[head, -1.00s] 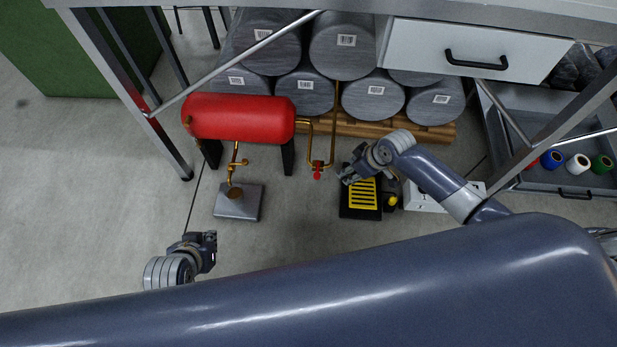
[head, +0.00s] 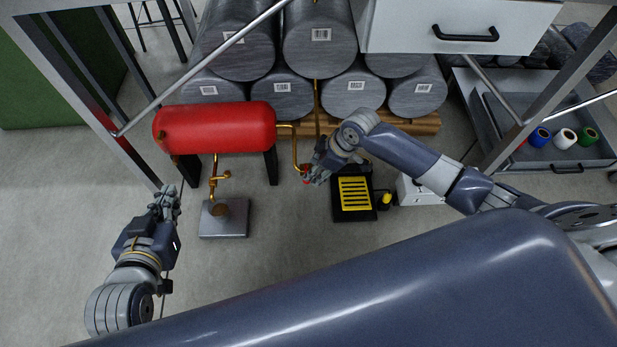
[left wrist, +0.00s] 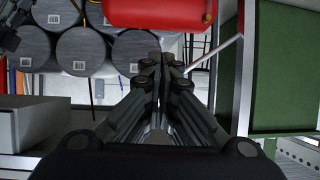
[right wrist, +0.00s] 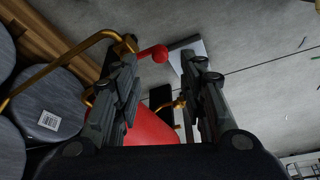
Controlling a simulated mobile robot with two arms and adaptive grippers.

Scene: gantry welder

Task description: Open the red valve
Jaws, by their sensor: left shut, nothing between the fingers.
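The red valve (head: 306,170) sits on a thin brass pipe (head: 294,145) to the right of the red tank (head: 215,128). My right gripper (head: 316,174) is right beside the valve and partly covers it. In the right wrist view the red valve handle (right wrist: 153,55) shows between the two spread fingers, nearer the left one. I cannot tell whether a finger touches it. My left gripper (head: 168,200) is shut and empty, in front of the tank's left end. In the left wrist view its fingertips (left wrist: 160,66) are together, below the tank (left wrist: 160,13).
Grey cylinders (head: 320,40) are stacked behind the pipe. A black and yellow stand (head: 354,195) is on the floor right of the valve. A metal plate (head: 224,222) lies under the tank's other brass fitting. A table leg (head: 90,110) rises at left.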

